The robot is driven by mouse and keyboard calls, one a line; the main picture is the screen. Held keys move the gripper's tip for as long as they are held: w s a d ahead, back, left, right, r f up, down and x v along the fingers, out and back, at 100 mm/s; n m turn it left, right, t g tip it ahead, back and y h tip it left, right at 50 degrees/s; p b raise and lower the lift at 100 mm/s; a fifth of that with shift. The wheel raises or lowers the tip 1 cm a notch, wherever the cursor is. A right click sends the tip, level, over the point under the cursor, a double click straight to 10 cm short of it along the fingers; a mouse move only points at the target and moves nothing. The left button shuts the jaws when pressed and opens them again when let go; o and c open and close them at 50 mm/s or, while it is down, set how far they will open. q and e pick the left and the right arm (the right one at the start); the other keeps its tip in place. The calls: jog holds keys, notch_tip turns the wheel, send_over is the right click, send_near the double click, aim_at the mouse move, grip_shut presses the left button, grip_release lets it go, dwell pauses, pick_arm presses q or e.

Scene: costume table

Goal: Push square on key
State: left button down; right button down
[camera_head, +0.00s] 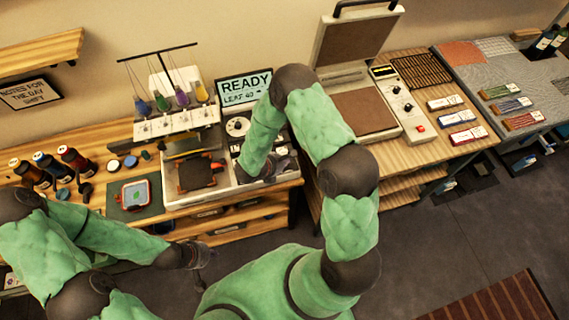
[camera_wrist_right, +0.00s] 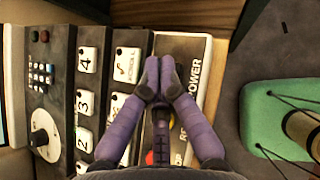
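The machine's control panel (camera_wrist_right: 90,90) fills the left of the right wrist view. Its white keys include one marked 4 (camera_wrist_right: 87,60), one marked 3 (camera_wrist_right: 83,103) and, in the column nearer my fingers, one with a symbol and small lettering (camera_wrist_right: 125,65). I cannot make out a square on any key for sure. My right gripper (camera_wrist_right: 158,82) is shut and empty, its fingertips together over the pale strip (camera_wrist_right: 190,95) lettered POWER, beside that column. In the head view my right gripper (camera_head: 274,170) is at the machine's right end. My left gripper (camera_head: 203,252) hangs low, away from the machine; its fingers are unclear.
A READY screen (camera_head: 245,88) stands behind the embroidery machine (camera_head: 185,190). A heat press (camera_head: 357,112) stands on the table to the right. Spools and bottles (camera_head: 75,160) stand at the left. Open floor lies in front.

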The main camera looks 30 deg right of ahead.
jog(key=shift+f+b, duration=0.45)
jog(key=shift+b, duration=0.25)
jog(key=shift+f+b, duration=0.4)
jog(key=shift+b, duration=0.1)
dwell(0.9)
jog(key=shift+r, duration=0.1)
jog(key=shift+r+p, duration=0.45)
jog(key=shift+r, duration=0.35)
notch_tip(320, 180, up, 6)
jog(key=p, duration=0.3)
dwell(0.3)
